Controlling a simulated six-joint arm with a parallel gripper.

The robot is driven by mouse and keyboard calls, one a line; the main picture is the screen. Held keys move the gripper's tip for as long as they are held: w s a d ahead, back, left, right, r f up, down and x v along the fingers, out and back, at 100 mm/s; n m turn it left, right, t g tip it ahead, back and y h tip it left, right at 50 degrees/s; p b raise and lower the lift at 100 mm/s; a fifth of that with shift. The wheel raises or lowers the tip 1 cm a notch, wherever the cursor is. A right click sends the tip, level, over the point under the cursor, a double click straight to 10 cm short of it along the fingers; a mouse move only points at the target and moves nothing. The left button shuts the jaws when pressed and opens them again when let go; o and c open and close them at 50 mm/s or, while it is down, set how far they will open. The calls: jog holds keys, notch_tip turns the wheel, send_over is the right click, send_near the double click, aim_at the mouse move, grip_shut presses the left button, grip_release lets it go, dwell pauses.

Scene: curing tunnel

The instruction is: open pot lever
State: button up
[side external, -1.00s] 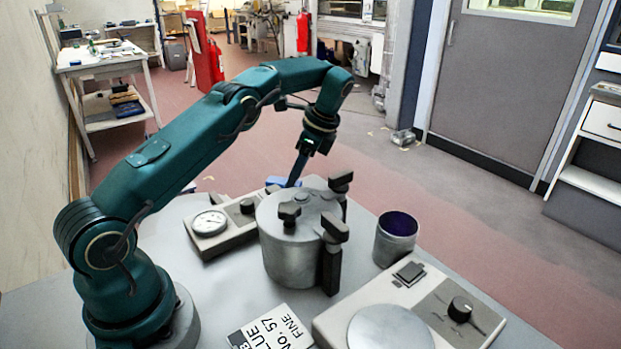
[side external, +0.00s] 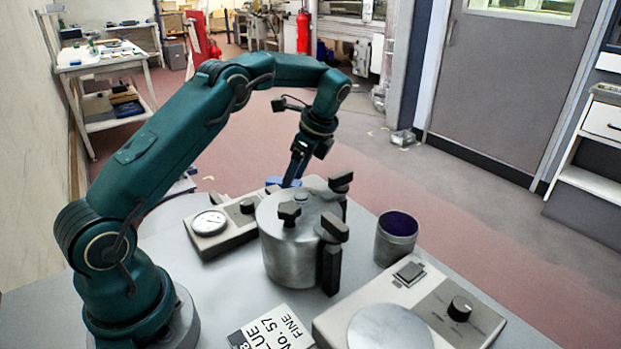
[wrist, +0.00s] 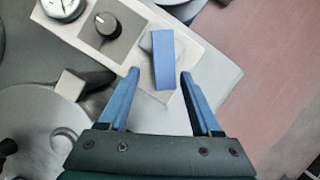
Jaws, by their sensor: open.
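The pot (side external: 290,250) is a grey metal cylinder standing on the table. Dark lever-like clamps sit on its rim, one at the back right (side external: 340,182) and one at the front right (side external: 334,230). A dark star-shaped knob (side external: 290,212) is on its lid. In the wrist view the lid (wrist: 30,120) is at the left, with a dark lever (wrist: 85,82) reaching out from it. My gripper (wrist: 160,73) is open and empty, to the right of that lever and apart from it. In the side view my gripper (side external: 293,182) is behind the pot, its tips partly hidden.
A blue block (wrist: 164,60) shows ahead of my fingertips. A metal cup (side external: 395,240) stands right of the pot, a beige device (side external: 400,310) in front, and a label card (side external: 272,330) nearby.

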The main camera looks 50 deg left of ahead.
jog(key=m, duration=0.1)
jog(key=s+m+t, duration=0.1)
jog(key=shift+s+d+m, duration=0.1)
jog(key=shift+d+m, duration=0.15)
jog(key=shift+m, duration=0.05)
jog(key=m, duration=0.1)
jog(key=s+m+t, duration=0.1)
jog(key=m, duration=0.1)
jog(key=shift+s+d+y, duration=0.1)
jog(key=shift+s+y, duration=0.15)
jog(key=shift+y, duration=0.15)
jog(key=s+d+r+n+t, duration=0.1)
jog(key=s+d+r+t, duration=0.15)
jog(key=r, duration=0.35)
jog(key=s+d+r+n+t, duration=0.1)
jog(key=d+r, duration=0.3)
jog(key=r, duration=0.3)
jog(key=s+d+f+n+t+h, duration=0.1)
jog(key=s+d+n, duration=0.3)
jog(key=n, duration=0.5)
jog(key=s+d+f+n+t+h, duration=0.1)
jog(key=s+d+n+h, duration=0.2)
jog(key=s+n, duration=0.6)
jog(key=shift+d, duration=0.9)
